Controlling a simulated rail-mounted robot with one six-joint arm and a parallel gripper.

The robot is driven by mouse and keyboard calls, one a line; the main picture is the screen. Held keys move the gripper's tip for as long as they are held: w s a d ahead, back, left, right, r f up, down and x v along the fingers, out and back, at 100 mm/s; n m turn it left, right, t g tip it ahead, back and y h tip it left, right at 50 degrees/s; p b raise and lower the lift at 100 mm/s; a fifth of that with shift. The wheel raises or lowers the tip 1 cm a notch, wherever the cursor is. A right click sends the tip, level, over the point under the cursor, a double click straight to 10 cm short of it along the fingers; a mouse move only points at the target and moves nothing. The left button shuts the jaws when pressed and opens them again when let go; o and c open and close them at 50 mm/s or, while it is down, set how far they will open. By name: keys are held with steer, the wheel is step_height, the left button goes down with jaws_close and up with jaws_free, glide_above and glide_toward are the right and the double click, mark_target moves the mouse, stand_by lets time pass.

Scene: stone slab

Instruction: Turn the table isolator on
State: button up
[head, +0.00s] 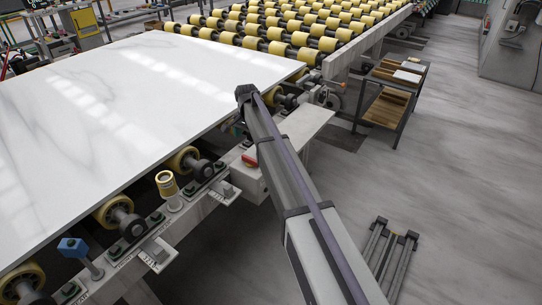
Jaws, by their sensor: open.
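A red rotary handle (250,160), likely the table isolator, sits on the grey frame at the slab table's front side, just left of my arm. It is small and partly close behind the arm, so I cannot read its position or label. The white marble slab (130,95) lies on the table's rollers. My arm reaches from the bottom right up to the slab's right edge, ending in a dark joint. My gripper and its fingers cannot be made out.
A yellow roller conveyor (280,35) runs behind. A shelf cart (392,92) stands right. The floor (470,180) is largely clear.

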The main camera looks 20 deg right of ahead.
mark_target(250, 158)
step_height(250, 158, down, 11)
steer(key=b, duration=1.1)
steer(key=shift+f, duration=0.1)
steer(key=shift+r, duration=0.2)
steer(key=shift+c, duration=0.2)
steer(key=c, duration=0.6)
